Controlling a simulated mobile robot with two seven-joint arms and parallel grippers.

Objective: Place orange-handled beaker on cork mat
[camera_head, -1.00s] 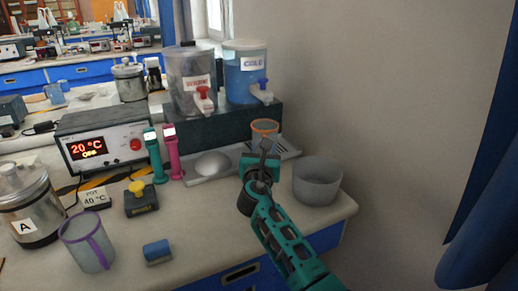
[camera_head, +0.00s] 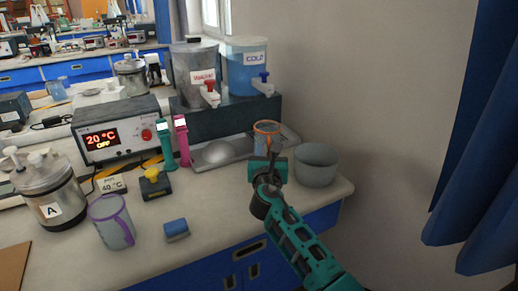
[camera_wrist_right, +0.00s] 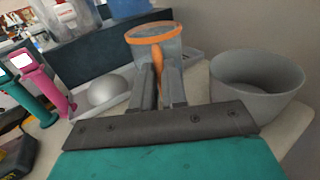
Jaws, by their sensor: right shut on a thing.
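The orange-handled beaker (camera_head: 266,130) is a clear grey cup with an orange rim, at or just above the grey drip tray below the dispensers; I cannot tell if it touches. My right gripper (camera_head: 271,160) is shut on its handle. In the right wrist view, the orange handle (camera_wrist_right: 157,57) sits between the two fingers, and the beaker (camera_wrist_right: 155,43) looks upright. A flat brown sheet (camera_head: 12,266), probably the cork mat, is cut off at the lower left edge. My left gripper is not in view.
A grey bowl (camera_head: 316,165) stands right of the gripper. The hot and cold dispensers (camera_head: 250,68) stand behind. Pink (camera_head: 182,140) and green (camera_head: 166,145) upright tools, a purple-handled beaker (camera_head: 111,222) and a blue block (camera_head: 176,229) stand left. Bench between block and gripper is clear.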

